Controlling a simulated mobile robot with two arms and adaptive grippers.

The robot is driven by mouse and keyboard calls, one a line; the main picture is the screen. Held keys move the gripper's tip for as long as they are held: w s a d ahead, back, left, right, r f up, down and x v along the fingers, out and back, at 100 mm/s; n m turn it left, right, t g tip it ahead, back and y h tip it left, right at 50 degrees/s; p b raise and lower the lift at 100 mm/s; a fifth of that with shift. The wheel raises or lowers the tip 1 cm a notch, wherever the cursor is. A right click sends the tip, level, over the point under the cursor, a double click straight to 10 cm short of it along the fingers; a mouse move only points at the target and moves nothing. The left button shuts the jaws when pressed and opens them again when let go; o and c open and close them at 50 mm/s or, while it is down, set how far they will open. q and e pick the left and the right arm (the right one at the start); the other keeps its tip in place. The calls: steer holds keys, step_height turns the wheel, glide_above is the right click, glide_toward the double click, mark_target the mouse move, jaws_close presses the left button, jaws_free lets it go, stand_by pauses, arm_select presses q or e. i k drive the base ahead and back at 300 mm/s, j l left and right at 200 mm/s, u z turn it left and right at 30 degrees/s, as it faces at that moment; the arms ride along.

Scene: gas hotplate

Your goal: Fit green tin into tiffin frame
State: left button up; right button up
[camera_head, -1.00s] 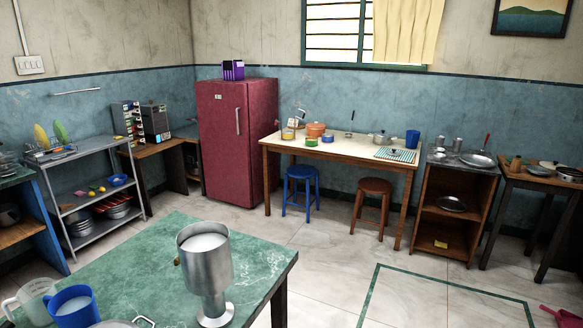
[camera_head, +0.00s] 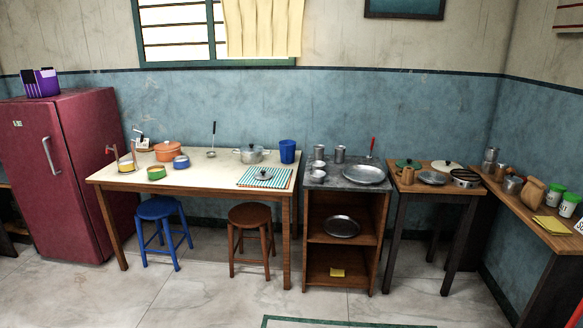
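A green tin (camera_head: 156,173) with an orange-brown inside stands on the cream-topped table, near its front left part. To its left stands what looks like the tiffin frame (camera_head: 133,152), with two thin uprights. A yellow tin (camera_head: 125,165) sits between the uprights. The green tin is outside the frame and apart from it. A blue tin (camera_head: 181,162) stands just right of the green tin. Neither of my grippers is in view.
The table (camera_head: 215,178) also bears an orange pot (camera_head: 168,151), a steel pot (camera_head: 249,155), a blue cup (camera_head: 287,151) and a striped cloth (camera_head: 264,178). A blue stool (camera_head: 161,212) and brown stool (camera_head: 249,217) stand at its front. The floor before them is clear.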

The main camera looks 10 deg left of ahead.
mark_target(137, 168)
steer(key=i+u, duration=0.3)
steer(key=i, duration=0.15)
steer(key=i+u, duration=0.25)
steer(key=i, duration=0.25)
steer(key=i+l+u, duration=0.1)
steer(key=i+u, duration=0.2)
steer(key=i, duration=0.15)
steer(key=i+l+u, duration=0.3)
steer(key=i, duration=0.15)
